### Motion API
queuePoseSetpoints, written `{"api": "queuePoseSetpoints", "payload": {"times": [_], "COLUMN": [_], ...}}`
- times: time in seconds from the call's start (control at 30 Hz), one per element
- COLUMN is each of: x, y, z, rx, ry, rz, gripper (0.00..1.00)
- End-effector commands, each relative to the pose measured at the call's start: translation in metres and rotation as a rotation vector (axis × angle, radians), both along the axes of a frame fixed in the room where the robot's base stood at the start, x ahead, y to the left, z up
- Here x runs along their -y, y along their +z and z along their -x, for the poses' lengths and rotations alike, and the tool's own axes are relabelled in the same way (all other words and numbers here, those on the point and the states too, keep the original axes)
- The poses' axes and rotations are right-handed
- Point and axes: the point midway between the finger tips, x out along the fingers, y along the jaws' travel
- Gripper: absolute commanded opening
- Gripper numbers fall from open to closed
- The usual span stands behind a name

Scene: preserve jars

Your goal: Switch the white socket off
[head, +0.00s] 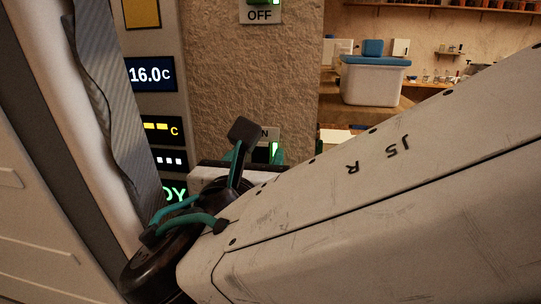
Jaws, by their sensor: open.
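A switch plate (267,133) on the rough wall is mostly hidden behind my gripper. Its label shows only a final "N", and a green light glows below it. A second switch unit (261,5), cut by the top edge, has a label reading "OFF" below it and a bit of green. I cannot tell for certain which one is the white socket. My gripper (238,164) is open, in front of the lower switch. Its fingertips are largely hidden by the wrist and the bracket, so contact cannot be told.
A display panel (151,75) reading 16.0C stands left of the wall, beside a grey striped hanging sheet (100,85). A white bin with a blue lid (374,82) stands on a wooden surface at right. My arm fills the lower right.

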Motion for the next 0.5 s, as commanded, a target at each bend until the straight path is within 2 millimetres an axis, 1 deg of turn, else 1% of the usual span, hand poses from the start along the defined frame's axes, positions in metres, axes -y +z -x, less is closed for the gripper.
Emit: {"api": "queuePoseSetpoints", "payload": {"times": [0.03,0.13,0.4,0.47,0.5], "x": [0.0010,0.0017,0.0016,0.0016,0.0016], "y": [0.0000,0.0000,-0.0001,-0.0001,-0.0001], "z": [-0.0046,-0.0094,-0.0103,-0.0102,-0.0102], "rx": [0.000,0.000,0.000,0.000,0.000], "ry": [-0.001,0.000,0.001,0.001,0.001], "rz": [0.000,0.000,0.000,0.000,-0.001], "gripper": [0.49,0.49,0.49,0.32,0.21]}}
